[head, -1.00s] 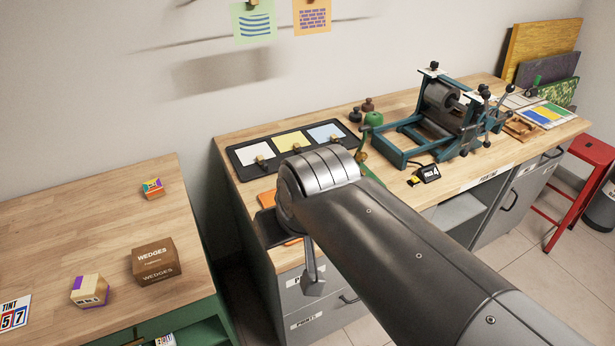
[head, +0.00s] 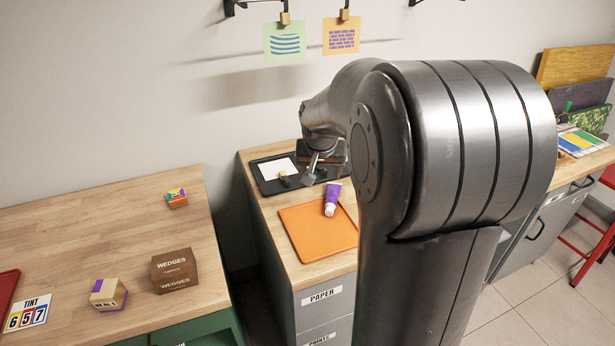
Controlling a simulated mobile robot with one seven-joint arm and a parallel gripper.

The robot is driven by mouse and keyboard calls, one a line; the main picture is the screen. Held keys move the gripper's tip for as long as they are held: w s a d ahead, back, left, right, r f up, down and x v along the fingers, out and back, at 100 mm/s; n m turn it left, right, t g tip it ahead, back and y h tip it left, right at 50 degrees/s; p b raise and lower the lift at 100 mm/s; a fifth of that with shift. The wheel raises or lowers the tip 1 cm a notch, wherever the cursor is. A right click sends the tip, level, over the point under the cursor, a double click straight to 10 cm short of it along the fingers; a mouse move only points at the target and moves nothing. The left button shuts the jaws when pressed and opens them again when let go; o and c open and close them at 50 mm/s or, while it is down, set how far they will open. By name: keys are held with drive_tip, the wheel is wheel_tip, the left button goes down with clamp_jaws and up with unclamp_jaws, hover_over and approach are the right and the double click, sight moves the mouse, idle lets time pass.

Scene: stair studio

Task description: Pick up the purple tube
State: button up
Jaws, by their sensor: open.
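The purple tube (head: 332,195) with a white cap lies across the back edge of an orange board (head: 310,232) on the wooden counter, its cap end toward me. My gripper (head: 309,181) is above the dark tray, behind and to the left of the tube in the picture, and apart from it. One pale finger shows clearly, pointing down; the rest is mostly hidden by my arm. I see nothing held in it.
A dark tray (head: 264,178) with a white sheet lies behind the orange board. My arm hides much of the right counter. On the left table (head: 100,240) are a brown WEDGES box (head: 174,271), a small purple-and-cream box (head: 108,294) and a small colourful block (head: 177,197). A gap separates the tables.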

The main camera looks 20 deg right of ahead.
drive_tip(key=m, duration=0.1)
approach(333, 192)
drive_tip(key=x, duration=0.9)
drive_tip(key=shift+w+f, duration=0.1)
drive_tip(key=shift+w, duration=0.1)
drive_tip(key=shift+c, duration=0.4)
drive_tip(key=c, duration=1.1)
drive_tip(key=shift+o, duration=0.2)
